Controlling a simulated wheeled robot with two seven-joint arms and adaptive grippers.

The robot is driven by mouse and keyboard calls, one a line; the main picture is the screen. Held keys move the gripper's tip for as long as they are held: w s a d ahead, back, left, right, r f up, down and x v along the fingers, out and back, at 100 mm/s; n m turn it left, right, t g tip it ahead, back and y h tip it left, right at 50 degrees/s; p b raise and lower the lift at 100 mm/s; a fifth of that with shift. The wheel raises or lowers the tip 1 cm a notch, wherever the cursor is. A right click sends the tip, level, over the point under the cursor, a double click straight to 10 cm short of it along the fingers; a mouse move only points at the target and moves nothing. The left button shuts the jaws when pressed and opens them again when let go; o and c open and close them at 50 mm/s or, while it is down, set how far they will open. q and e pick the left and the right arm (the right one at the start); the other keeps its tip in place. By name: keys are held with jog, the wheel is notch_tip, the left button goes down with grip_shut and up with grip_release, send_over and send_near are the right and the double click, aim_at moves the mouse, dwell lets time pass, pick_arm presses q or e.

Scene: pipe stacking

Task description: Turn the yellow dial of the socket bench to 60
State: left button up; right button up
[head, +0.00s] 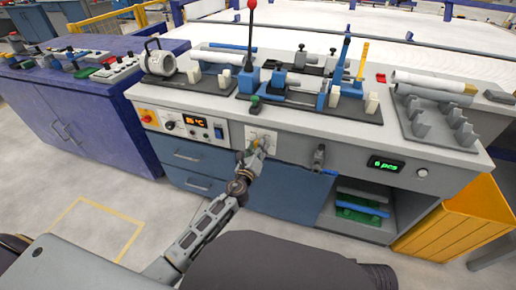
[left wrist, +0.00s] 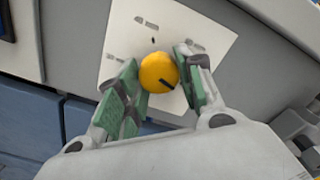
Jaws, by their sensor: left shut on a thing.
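The yellow dial (left wrist: 159,72) sits on a pale square plate (left wrist: 205,30) on the bench front, in the left wrist view. A dark pointer mark on it points to the lower right. Small markings on the plate are too blurred to read. My left gripper (left wrist: 161,84) has its green-padded fingers on both sides of the dial, shut on it. In the head view my left gripper (head: 251,153) reaches the plate (head: 267,137) and largely hides the dial. The socket bench (head: 310,140) fills the middle of the head view. My right gripper is not in view.
A temperature display (head: 195,122) and knob are left of the plate. A grey valve-like fitting (head: 319,157) and a green-lit counter (head: 386,164) are to its right. Clamps and white pipes crowd the benchtop. A yellow bin (head: 455,225) stands at the right end.

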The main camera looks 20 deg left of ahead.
pick_arm(q)
jog(key=o, duration=1)
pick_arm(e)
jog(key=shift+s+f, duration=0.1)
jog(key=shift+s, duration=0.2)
pick_arm(q)
jog(key=shift+s+a, duration=0.15)
jog(key=shift+s, duration=5.85)
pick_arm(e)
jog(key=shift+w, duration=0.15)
pick_arm(q)
jog(key=shift+n, duration=0.3)
